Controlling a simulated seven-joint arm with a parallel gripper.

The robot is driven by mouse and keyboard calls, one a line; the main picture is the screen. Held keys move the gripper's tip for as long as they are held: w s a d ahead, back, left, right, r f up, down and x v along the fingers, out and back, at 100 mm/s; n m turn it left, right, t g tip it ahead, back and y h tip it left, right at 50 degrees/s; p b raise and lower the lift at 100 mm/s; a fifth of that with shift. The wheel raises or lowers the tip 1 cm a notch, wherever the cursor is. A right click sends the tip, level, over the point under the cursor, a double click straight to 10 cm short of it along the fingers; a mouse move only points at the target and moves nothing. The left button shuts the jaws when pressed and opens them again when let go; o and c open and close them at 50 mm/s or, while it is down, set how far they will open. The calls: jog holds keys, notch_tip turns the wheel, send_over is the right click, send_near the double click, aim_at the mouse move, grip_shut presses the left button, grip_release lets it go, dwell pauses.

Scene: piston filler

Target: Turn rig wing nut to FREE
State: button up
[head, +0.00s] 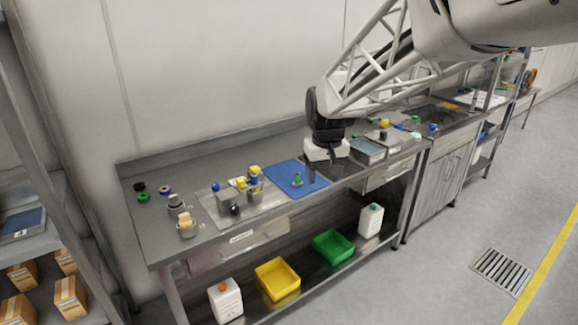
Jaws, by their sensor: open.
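My gripper (312,176) points down over the right part of a blue mat (283,168) on the steel bench. It is small in this view and the gap between its fingers is hard to make out. A small upright part with a green top (297,178) stands on the mat, just left of the fingers and seemingly apart from them. To the left, a filler rig (231,202) with grey blocks and yellow, blue and black knobs stands on a pale plate. The wing nut and any FREE marking are too small to tell.
Small coloured parts and jars (177,203) stand at the bench's left end. Grey bins (367,151) and loose parts lie right of my gripper. Yellow (277,279) and green (333,246) trays and white jugs (226,300) sit on the lower shelf. The bench's back left is clear.

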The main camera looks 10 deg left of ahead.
jog(key=w+a+f+n, duration=0.1)
jog(key=w+a+f, duration=0.25)
jog(key=a, duration=0.35)
jog(key=w+a+f+n, duration=0.1)
jog(key=w+a+f, duration=0.2)
jog(key=w+a, duration=0.3)
jog(key=n+g, duration=0.1)
jog(key=n, duration=0.1)
send_over(234, 208)
notch_tip(234, 208, down, 11)
jog(key=shift+f, duration=0.1)
jog(key=shift+f, duration=0.1)
jog(key=shift+f, duration=3.75)
jog(key=shift+c, duration=0.2)
